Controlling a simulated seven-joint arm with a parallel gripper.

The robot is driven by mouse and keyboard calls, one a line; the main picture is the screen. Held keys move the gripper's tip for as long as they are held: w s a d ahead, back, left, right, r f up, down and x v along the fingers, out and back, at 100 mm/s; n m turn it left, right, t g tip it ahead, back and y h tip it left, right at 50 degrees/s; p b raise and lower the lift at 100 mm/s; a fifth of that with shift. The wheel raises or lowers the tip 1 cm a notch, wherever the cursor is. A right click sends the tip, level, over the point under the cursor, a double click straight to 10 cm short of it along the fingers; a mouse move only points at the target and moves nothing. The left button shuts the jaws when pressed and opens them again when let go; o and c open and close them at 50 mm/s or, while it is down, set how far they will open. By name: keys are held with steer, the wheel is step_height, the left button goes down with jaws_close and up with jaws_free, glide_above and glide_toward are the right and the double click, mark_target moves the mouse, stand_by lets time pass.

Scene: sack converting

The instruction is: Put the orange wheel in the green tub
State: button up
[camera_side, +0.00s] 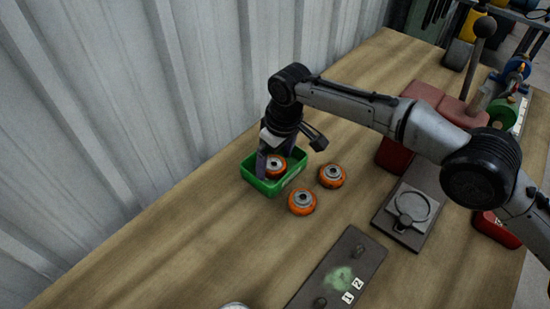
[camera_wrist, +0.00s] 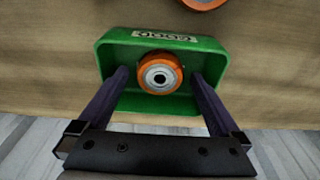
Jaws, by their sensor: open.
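The green tub (camera_side: 273,187) stands on the wooden table near the corrugated wall. An orange wheel (camera_side: 276,166) with a grey hub lies inside it. In the wrist view this orange wheel (camera_wrist: 158,73) lies in the green tub (camera_wrist: 112,51), a little beyond my fingertips. My gripper (camera_wrist: 160,75) is open, with its two fingers apart over the tub on either side of the near part of the wheel. My gripper (camera_side: 271,157) also shows above the tub in the side view. Two more orange wheels, one nearer (camera_side: 302,202) and one to the right (camera_side: 332,176), lie on the table outside the tub.
A dark plate with knobs and number labels (camera_side: 338,272) lies at the front. A grey fixture with a ring (camera_side: 411,207) and red blocks (camera_side: 394,156) stand to the right. The table left of the plate is mostly clear. The corrugated wall (camera_side: 130,100) rises behind the tub.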

mark_target(282, 168)
step_height(282, 168, up, 12)
steer(key=s+d, duration=0.1)
steer(key=shift+s+d, duration=0.15)
stand_by(0.3)
steer(key=shift+r, duration=0.2)
steer(key=w+d+r+m+t, duration=0.1)
steer(key=d+r+m, duration=0.1)
steer(key=d+r, duration=1.05)
steer(key=s+d+r+m+t, duration=0.1)
steer(key=s+d+r, duration=0.15)
steer(key=d, duration=0.55)
steer(key=s+d+r+m, duration=0.1)
steer(key=s+d+r, duration=0.1)
steer(key=s+d, duration=0.35)
steer(key=s+d+f+m, duration=0.1)
steer(key=s+d+f, duration=0.2)
steer(key=s+d, duration=0.3)
steer(key=s+d+f+m+t, duration=0.1)
steer(key=s+d+f, duration=0.3)
steer(key=s, duration=0.6)
steer(key=s+d+f+m+t+h, duration=0.1)
steer(key=s+d+f+m, duration=0.1)
steer(key=s+d, duration=0.6)
steer(key=shift+d+f+m, duration=0.4)
steer(key=shift+d+f, duration=0.05)
steer(key=shift+f, duration=0.35)
